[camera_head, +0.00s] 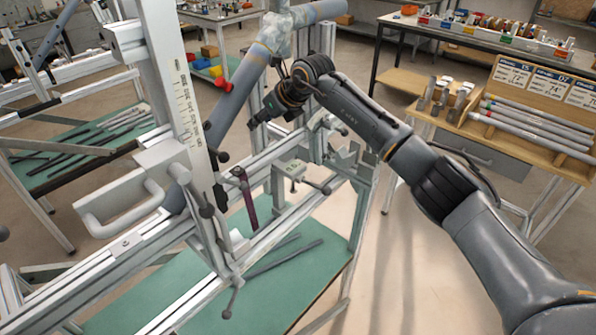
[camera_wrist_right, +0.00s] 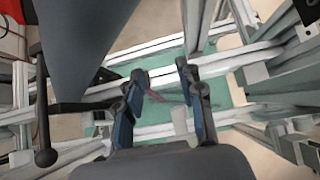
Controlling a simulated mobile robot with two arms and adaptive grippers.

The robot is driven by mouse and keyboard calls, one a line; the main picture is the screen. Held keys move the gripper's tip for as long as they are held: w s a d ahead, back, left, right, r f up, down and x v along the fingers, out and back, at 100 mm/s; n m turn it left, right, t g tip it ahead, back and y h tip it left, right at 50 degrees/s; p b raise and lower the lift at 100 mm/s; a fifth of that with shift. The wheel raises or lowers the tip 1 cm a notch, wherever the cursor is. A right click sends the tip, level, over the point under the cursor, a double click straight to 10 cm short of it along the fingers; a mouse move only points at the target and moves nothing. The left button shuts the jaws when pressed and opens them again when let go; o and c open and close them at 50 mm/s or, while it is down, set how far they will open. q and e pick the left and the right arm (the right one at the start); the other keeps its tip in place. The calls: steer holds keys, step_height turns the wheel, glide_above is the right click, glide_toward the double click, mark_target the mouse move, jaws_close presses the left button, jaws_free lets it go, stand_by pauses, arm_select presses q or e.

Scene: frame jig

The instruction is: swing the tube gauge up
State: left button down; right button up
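No part is marked plainly as the tube gauge. A slim dark purple bar (camera_head: 246,195) with a dark top stands tilted at the jig's lower rail in the head view; it may be the gauge. A thin reddish piece (camera_wrist_right: 168,97), possibly the same bar, shows beyond my fingers in the right wrist view. My right gripper (camera_head: 258,118) is beside the grey-blue frame tube (camera_head: 237,95), above the rails. In the right wrist view its fingers (camera_wrist_right: 162,82) are apart with nothing gripped between them. My left gripper is not in view.
A white upright with a scale (camera_head: 184,100) and a grey handle (camera_head: 120,205) stand left of my right gripper. Clamps (camera_head: 295,172) sit on the rail to its right. Dark rods lie on the green shelf (camera_head: 315,275) below. A parts bench (camera_head: 520,130) stands at right.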

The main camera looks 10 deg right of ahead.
steer(key=v, duration=0.6)
steer(key=shift+s+d+r+p, duration=0.15)
steer(key=shift+s+r+p, duration=0.1)
steer(key=shift+p, duration=0.2)
steer(key=shift+w, duration=0.1)
